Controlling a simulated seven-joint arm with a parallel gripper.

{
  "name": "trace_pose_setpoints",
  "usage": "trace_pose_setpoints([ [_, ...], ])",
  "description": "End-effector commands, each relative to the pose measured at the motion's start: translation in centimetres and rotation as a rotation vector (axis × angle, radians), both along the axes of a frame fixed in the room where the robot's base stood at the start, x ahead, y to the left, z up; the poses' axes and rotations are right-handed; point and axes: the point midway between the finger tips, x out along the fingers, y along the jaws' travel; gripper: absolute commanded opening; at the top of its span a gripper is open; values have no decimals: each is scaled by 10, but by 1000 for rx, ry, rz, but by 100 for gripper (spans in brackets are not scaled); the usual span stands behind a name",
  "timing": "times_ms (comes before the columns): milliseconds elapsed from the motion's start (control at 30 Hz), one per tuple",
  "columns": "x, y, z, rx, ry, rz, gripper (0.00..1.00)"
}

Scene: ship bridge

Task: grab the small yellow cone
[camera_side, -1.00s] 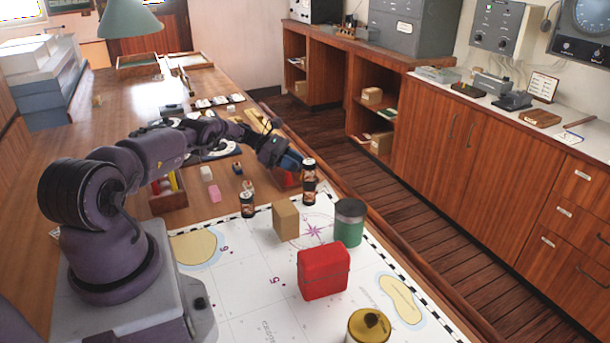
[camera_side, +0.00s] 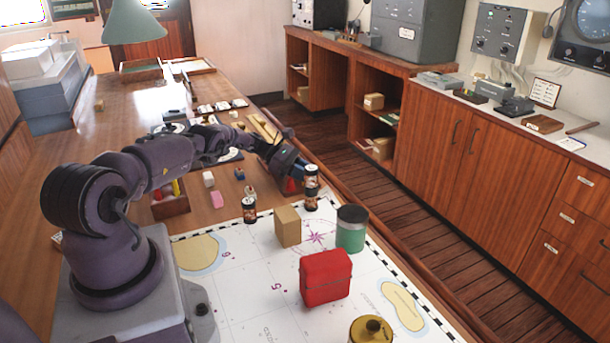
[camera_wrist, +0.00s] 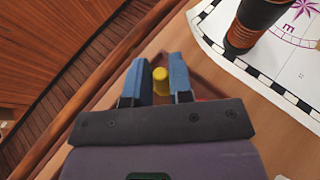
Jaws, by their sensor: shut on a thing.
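The small yellow cone (camera_wrist: 160,77) shows in the wrist view between the two blue fingers of my gripper (camera_wrist: 160,68). The fingers are shut on it, one on each side. Only its rounded top and part of its side show. In the side view my gripper (camera_side: 298,172) is low near the table's right edge, just left of a dark bottle. The cone is hidden there behind the gripper.
A dark bottle with an orange band (camera_side: 311,188) stands close beside my gripper; another (camera_side: 249,209) is to the left. A tan block (camera_side: 288,226), green tin (camera_side: 351,229) and red case (camera_side: 325,277) stand on the chart. The table's edge (camera_wrist: 100,80) is close.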

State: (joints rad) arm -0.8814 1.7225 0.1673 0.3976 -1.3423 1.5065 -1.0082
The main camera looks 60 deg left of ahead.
Motion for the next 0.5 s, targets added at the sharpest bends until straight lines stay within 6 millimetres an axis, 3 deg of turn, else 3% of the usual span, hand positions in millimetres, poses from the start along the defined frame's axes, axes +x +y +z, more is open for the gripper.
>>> trace_pose_setpoints([
  [333,1,0,34,0,-2,-2,0],
  [500,-11,-8,49,0,-1,2,0],
])
